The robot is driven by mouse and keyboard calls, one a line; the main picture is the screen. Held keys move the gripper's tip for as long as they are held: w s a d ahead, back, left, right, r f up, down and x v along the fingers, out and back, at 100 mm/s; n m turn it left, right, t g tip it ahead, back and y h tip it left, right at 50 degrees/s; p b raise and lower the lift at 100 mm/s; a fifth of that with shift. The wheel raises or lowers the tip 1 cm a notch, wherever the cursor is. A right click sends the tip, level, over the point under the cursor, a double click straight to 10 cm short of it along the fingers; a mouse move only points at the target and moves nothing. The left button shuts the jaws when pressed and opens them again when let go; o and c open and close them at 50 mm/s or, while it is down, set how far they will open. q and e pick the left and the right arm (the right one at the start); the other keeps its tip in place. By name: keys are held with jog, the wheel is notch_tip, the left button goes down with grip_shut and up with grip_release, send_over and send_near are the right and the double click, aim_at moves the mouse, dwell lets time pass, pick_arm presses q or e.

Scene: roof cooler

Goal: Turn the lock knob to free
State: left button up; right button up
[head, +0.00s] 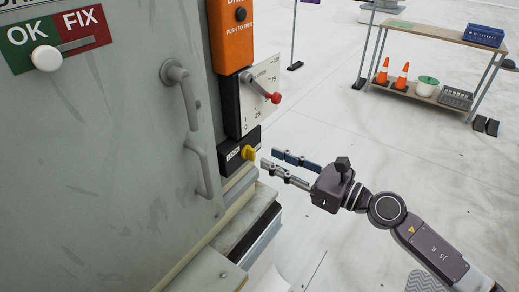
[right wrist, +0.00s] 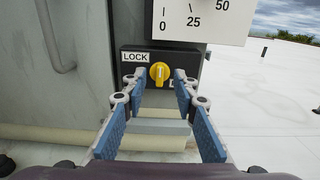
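The lock knob (head: 249,153) is a yellow rotary knob on a small black plate (head: 239,150) at the lower right edge of the grey cabinet. In the right wrist view the yellow knob (right wrist: 160,73) shows a pale mark standing upright, beside a white LOCK label (right wrist: 136,57); a second label to its lower right is mostly hidden by a finger. My right gripper (head: 268,158) is open and empty, its fingertips just right of the knob and apart from it. In the right wrist view the fingertips (right wrist: 158,80) stand either side of the knob. My left gripper is not in view.
Above the knob are a scale plate (head: 258,95) with a red-tipped lever (head: 273,97) and an orange box (head: 231,45). Metal handles (head: 181,92) stick out of the cabinet to the left. A ledge (head: 255,215) juts out below. Open floor lies right, with a shelf (head: 430,33) far back.

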aim_at(255, 150)
jog(key=p+x, duration=0.1)
jog(key=x, duration=0.4)
jog(key=shift+w+a, duration=0.15)
grip_shut()
